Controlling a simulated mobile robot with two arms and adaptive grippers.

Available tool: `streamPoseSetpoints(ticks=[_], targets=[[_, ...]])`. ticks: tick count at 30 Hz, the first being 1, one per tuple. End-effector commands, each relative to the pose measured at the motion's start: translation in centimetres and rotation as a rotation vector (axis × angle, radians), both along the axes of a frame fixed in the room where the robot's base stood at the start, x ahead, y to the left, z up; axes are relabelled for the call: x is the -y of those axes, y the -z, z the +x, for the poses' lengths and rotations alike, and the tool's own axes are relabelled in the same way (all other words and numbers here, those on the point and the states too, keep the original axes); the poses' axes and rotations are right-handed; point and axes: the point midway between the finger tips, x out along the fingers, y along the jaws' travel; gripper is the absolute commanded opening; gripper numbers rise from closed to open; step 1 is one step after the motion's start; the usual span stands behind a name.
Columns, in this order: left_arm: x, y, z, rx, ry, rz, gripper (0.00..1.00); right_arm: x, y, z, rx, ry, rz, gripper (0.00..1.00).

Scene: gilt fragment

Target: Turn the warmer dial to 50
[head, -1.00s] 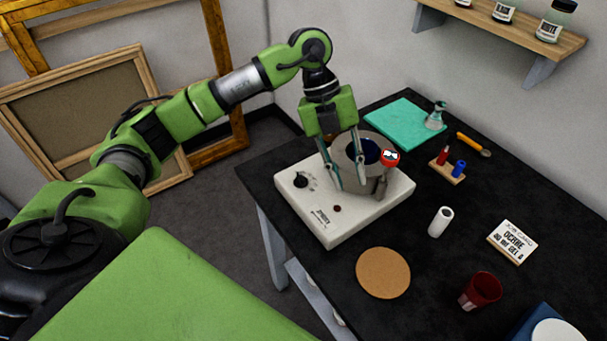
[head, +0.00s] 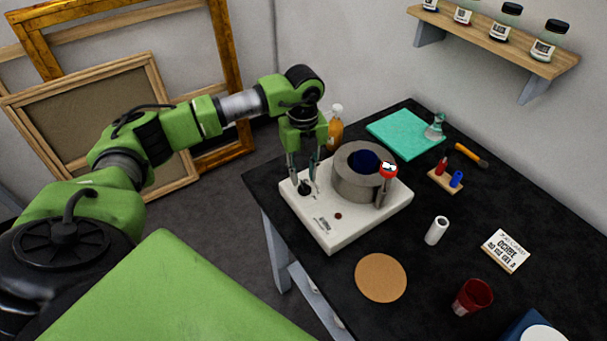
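The warmer (head: 322,222) is a white box on the black table, with a grey round pot well (head: 352,178) on top and a thermometer-like piece with a red-and-white head (head: 388,170) at its right. The black dial (head: 304,188) is on the warmer's left part; its pointer and scale are too small to read. My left gripper (head: 302,184) points down over the dial, its two fingers apart on either side of it. I cannot tell whether they touch the dial. My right gripper is not in view.
An amber bottle (head: 335,130) stands behind the warmer. A teal mat (head: 405,134) with a glass flask (head: 434,127), a small rack (head: 445,180), a white cylinder (head: 436,231), a cork disc (head: 381,278), a red cup (head: 473,297) and a card (head: 509,250) lie around. Bare table separates them.

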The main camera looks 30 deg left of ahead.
Motion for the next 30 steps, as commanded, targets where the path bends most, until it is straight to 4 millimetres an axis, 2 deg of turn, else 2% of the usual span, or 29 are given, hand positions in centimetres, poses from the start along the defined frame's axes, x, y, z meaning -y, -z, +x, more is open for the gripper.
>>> streamPoseSetpoints(ticks=[6,16,19,30], targets=[[0.1,2.1,0.0,-0.001,0.001,-0.001,0.25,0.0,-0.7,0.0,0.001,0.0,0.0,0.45],[0.1,2.5,0.0,0.001,0.002,-0.001,0.25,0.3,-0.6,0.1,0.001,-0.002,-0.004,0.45],[0.1,2.4,0.0,0.001,0.002,-0.001,0.0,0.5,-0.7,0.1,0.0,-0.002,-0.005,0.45],[0.1,2.5,0.1,0.002,0.02,-0.001,0.0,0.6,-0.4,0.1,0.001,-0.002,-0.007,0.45]])
